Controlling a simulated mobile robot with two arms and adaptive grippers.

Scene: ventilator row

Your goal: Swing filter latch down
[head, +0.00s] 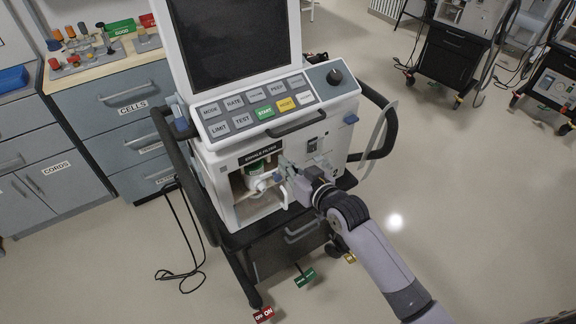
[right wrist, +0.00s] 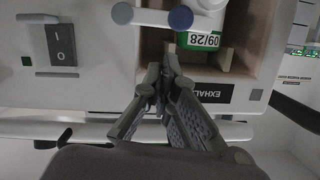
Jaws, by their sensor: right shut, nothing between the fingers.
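The ventilator (head: 215,165) has an open exhale filter bay at its front. A filter (head: 253,182) with a green label sits inside; its label reads 09/28 in the right wrist view (right wrist: 200,40). The blue knob also shows in front of the bay in the head view (head: 276,177). My right gripper (right wrist: 165,75) is shut and empty, its tips beside the bay opening, apart from the knob in the wrist picture. My left gripper is out of view.
A rocker switch (right wrist: 61,45) is on the front panel beside the bay. A keypad (head: 255,107) and screen are above. Drawer cabinets (head: 125,110) stand at left, a loose black cable (head: 185,265) lies on the floor.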

